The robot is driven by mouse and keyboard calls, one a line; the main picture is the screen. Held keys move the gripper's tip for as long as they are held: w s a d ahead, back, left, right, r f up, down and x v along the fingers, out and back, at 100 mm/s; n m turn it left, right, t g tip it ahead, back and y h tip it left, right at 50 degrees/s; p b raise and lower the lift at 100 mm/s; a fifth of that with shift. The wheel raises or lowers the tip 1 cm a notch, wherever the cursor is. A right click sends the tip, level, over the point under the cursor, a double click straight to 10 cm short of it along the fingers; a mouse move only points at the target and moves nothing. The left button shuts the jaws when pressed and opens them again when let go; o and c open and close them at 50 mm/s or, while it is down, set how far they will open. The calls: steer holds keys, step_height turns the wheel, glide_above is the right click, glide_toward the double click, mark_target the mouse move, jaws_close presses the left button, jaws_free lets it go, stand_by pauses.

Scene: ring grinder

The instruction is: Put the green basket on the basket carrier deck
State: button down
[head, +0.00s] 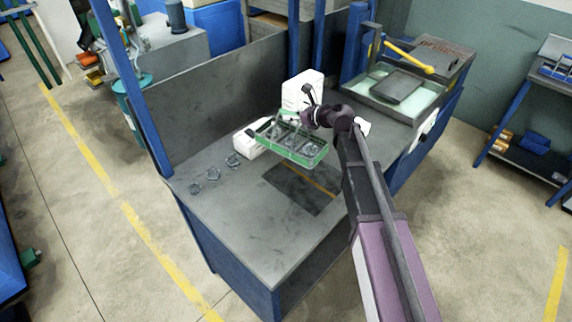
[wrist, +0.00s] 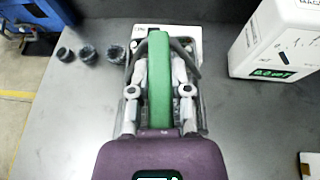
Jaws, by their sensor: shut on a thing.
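The green basket (head: 308,160) hangs above the grey workbench, holding several grey ring-like parts. My gripper (head: 303,118) is shut on its handle. In the wrist view the green handle (wrist: 159,80) lies between the two fingers of my gripper (wrist: 159,92); most of the basket is hidden below. At the back right is a tank (head: 418,112) with pale green liquid and a dark flat plate (head: 398,87), with a yellow-handled lever (head: 410,58) above it. The plate may be the basket carrier deck; I cannot tell for sure. It is bare and apart from the basket.
Three dark rings (head: 213,174) lie on the bench's left side. A low white device (head: 250,143) stands beside the basket, and a taller white box (head: 302,92) stands behind. A dark mat (head: 300,188) with a yellow line lies below. A blue post (head: 318,40) rises behind the bench.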

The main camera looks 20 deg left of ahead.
steer(key=s+d+f+b, duration=0.2)
steer(key=d, duration=0.5)
steer(key=s+d+f+m+t+b, duration=0.1)
steer(key=s+d+f+b, duration=0.1)
steer(key=d, duration=0.6)
steer(key=shift+s+d+f+t, duration=0.15)
steer(key=shift+s+d+t, duration=0.15)
steer(key=shift+s, duration=0.55)
steer(key=shift+a, duration=0.1)
steer(key=b, duration=0.2)
glide_above(302, 140)
steer(key=d, duration=0.1)
steer(key=shift+s+f, duration=0.2)
steer(key=shift+f, duration=0.45)
steer(key=shift+a, duration=0.1)
steer(key=shift+w+a+f, duration=0.1)
steer(key=shift+w+a, duration=0.25)
steer(key=shift+w, duration=0.05)
steer(key=shift+a+f+m, duration=0.1)
steer(key=shift+f+m, duration=0.1)
steer(key=shift+m, duration=0.1)
steer(key=shift+f+b, duration=1.55)
steer(key=c, duration=0.6)
jaws_free()
